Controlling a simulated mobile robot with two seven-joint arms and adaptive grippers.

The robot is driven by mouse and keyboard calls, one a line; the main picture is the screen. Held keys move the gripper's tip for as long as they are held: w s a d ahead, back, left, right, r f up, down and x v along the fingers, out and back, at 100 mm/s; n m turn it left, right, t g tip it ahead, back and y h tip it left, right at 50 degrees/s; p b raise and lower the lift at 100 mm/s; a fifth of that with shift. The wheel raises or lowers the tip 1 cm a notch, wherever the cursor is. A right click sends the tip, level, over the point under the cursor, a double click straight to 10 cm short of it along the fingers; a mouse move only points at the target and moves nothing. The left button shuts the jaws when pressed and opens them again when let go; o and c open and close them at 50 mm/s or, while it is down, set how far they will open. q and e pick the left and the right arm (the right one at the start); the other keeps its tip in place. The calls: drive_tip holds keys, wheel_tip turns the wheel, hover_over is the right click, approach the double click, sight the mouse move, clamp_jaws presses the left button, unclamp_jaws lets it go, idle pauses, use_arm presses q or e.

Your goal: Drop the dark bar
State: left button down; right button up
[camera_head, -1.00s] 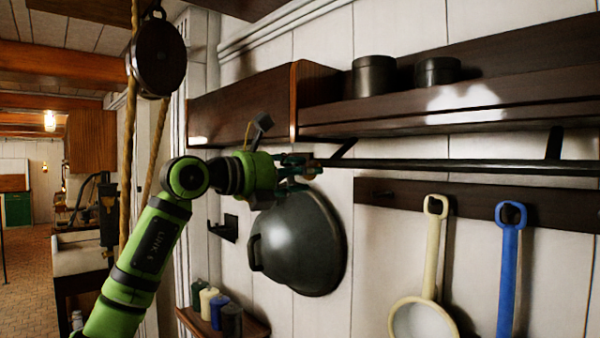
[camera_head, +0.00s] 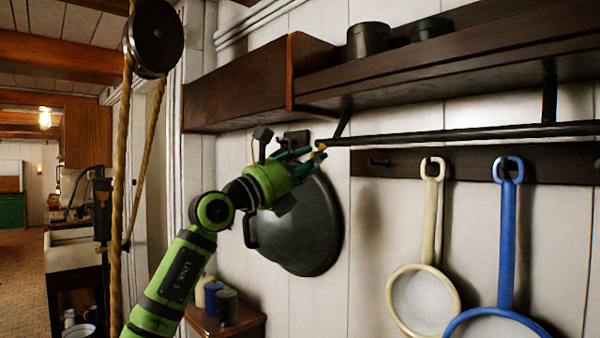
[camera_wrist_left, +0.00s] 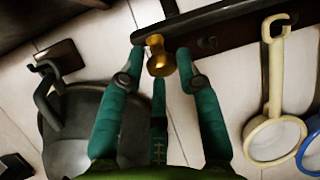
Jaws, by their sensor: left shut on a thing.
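The dark bar (camera_head: 440,136) is a long, thin rail running along the wall under the shelf, with dark brackets reaching down to it. Its left end meets a small brass-coloured knob (camera_wrist_left: 157,56). My left gripper (camera_head: 318,150) is shut on this brass end, with the arm coming up from below. In the left wrist view, the green fingers of my left gripper (camera_wrist_left: 160,57) stand on both sides of the knob; the bar beyond is hard to separate from the dark peg rail there. My right gripper is not in view.
A dark shelf (camera_head: 440,80) with two dark pots (camera_head: 368,39) runs above the bar. A large dark lid or pan (camera_head: 300,235) hangs behind my gripper. Cream (camera_head: 428,230) and blue (camera_head: 507,240) strainers hang below the bar. A rope and pulley (camera_head: 153,38) hang at left.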

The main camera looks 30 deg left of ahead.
use_arm(q)
drive_tip(key=w+d+f+t+h, duration=0.2)
drive_tip(key=w+d+f, duration=0.1)
drive_tip(key=w, duration=0.4)
drive_tip(key=shift+w+f+m, duration=0.2)
drive_tip(key=shift+m, duration=0.2)
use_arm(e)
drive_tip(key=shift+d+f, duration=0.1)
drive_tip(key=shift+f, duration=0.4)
use_arm(q)
drive_tip(key=shift+w+d+f, duration=0.1)
drive_tip(key=shift+w+f, duration=0.1)
drive_tip(key=c, duration=0.9)
unclamp_jaws()
drive_tip(key=shift+c, duration=0.2)
drive_tip(key=shift+w+d, duration=0.1)
drive_tip(key=shift+w, duration=0.15)
drive_tip(key=shift+r, duration=0.1)
drive_tip(key=shift+s, duration=0.1)
